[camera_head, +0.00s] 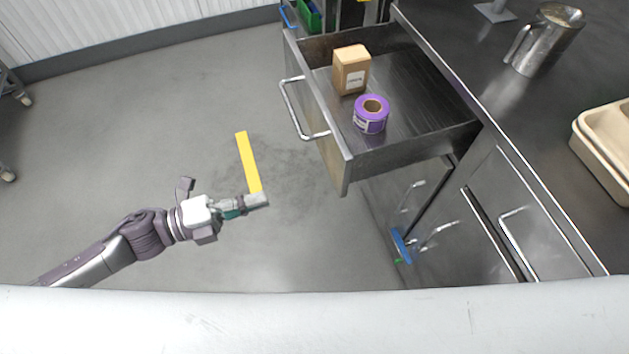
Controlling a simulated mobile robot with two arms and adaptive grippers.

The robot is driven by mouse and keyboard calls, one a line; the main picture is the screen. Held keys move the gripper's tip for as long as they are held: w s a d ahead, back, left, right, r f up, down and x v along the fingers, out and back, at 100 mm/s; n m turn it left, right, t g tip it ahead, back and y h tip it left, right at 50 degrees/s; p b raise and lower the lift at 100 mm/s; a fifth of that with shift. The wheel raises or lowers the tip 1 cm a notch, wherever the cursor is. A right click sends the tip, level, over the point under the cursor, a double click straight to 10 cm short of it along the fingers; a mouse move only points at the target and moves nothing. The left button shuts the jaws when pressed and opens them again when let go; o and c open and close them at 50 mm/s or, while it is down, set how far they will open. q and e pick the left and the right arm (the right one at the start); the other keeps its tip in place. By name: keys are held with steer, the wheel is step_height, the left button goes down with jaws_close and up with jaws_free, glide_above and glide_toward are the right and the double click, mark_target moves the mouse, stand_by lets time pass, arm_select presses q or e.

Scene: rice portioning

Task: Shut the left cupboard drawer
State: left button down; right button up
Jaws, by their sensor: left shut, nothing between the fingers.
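The cupboard drawer (335,150) is pulled well out from the steel counter unit. Its bar handle (291,109) faces left, over the open floor. Inside the drawer are a small tan box (351,71) and a purple tape roll (371,115). My left gripper (262,201) is shut and empty, over the floor to the lower left of the drawer front and apart from it. My right gripper is not in view.
A steel jug (545,40) and a beige tray (606,140) stand on the countertop (470,45). Other cupboard fronts below have bar handles (522,238). A yellow strip (247,160) shows beyond my left gripper.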

mark_target(339, 176)
arm_select(q)
steer(key=p+x, duration=0.1)
steer(key=x, duration=1.3)
steer(key=shift+d, duration=0.1)
